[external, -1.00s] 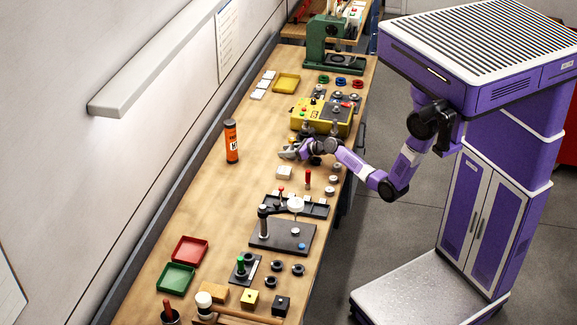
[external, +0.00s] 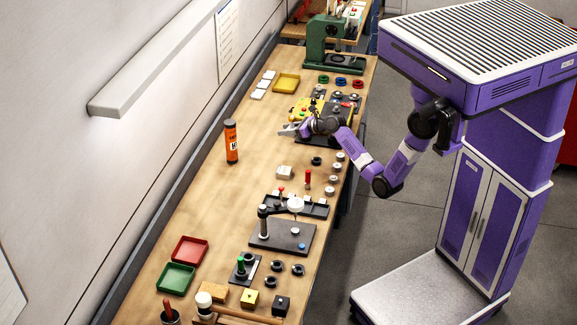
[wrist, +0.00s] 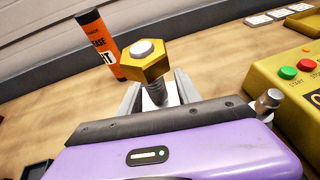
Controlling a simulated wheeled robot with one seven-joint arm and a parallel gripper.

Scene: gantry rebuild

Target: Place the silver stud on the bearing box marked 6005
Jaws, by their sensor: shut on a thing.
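My gripper (external: 288,131) is over the bench beside the yellow control box. The stud stands roughly upright, tilted in the picture. A pale patch shows between the jaws; I cannot tell what it is. Three small white flat boxes (external: 263,85) lie at the far left of the bench, beside the yellow tray. They also show in the wrist view (wrist: 280,14). Their markings are too small to read.
The yellow control box (wrist: 295,85) with green and red buttons is close on the right of the gripper. A silver-topped post (wrist: 268,100) is near it. An orange tube (external: 231,142) stands upright to the left. The yellow tray (external: 297,77) is farther back. Bench between is clear.

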